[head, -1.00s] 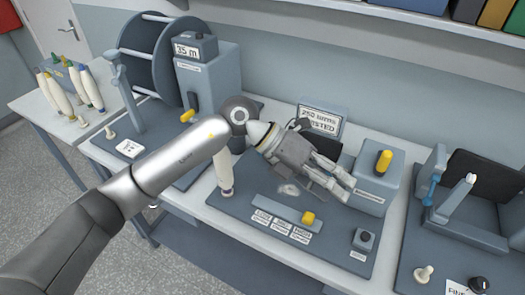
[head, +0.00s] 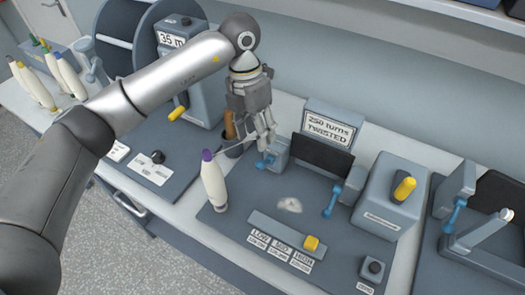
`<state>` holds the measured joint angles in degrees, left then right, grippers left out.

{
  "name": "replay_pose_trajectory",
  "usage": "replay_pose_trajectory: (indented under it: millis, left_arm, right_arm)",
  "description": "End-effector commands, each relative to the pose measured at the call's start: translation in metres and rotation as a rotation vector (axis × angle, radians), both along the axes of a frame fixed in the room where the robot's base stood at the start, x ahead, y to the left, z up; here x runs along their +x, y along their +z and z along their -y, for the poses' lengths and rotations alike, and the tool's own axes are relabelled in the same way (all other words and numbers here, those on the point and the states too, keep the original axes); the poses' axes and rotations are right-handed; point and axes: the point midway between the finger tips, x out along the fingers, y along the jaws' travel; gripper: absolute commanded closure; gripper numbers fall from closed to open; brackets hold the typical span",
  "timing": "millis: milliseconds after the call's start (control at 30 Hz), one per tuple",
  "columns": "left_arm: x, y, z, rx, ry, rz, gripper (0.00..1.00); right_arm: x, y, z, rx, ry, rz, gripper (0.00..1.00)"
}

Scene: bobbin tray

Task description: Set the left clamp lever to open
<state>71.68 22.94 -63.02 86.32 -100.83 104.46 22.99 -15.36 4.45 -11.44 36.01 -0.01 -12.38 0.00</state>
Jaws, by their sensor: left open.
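The left clamp (head: 281,150) is a grey block at the left end of the dark panel on the middle station. Its blue lever (head: 264,161) sticks out at the front, low and toward the left. My left gripper (head: 266,145) points down just above and beside this lever, its fingers apart and empty. Fingertips partly overlap the clamp area, so I cannot tell whether they touch the lever. The right clamp's blue lever (head: 332,200) stands at the panel's other end. My right gripper is not in view.
A white bobbin with a purple tip (head: 213,182) stands left of the clamp. A grey block with a yellow handle (head: 403,189) is at right. A slider with a yellow knob (head: 311,243) lies in front. A "250 turns TWISTED" display (head: 331,129) stands behind.

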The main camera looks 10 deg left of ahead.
Motion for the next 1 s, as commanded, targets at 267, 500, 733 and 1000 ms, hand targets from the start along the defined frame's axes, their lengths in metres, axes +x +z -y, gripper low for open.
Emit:
replay_pose_trajectory:
  millis: [267, 500, 733, 1000]
  left_arm:
    - [-0.007, -0.042, 0.006, 0.000, -0.001, -0.009, 0.53]
    - [-0.010, -0.083, 0.011, -0.002, -0.001, -0.006, 0.53]
    - [-0.011, -0.101, 0.013, -0.003, -0.001, -0.003, 0.53]
    - [-0.011, -0.103, 0.013, -0.003, -0.002, -0.002, 0.54]
  right_arm:
    - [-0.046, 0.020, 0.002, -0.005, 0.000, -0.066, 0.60]
    - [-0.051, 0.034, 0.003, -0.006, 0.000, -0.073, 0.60]
    - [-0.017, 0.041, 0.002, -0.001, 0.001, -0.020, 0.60]
    - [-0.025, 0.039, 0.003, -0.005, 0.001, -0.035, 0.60]
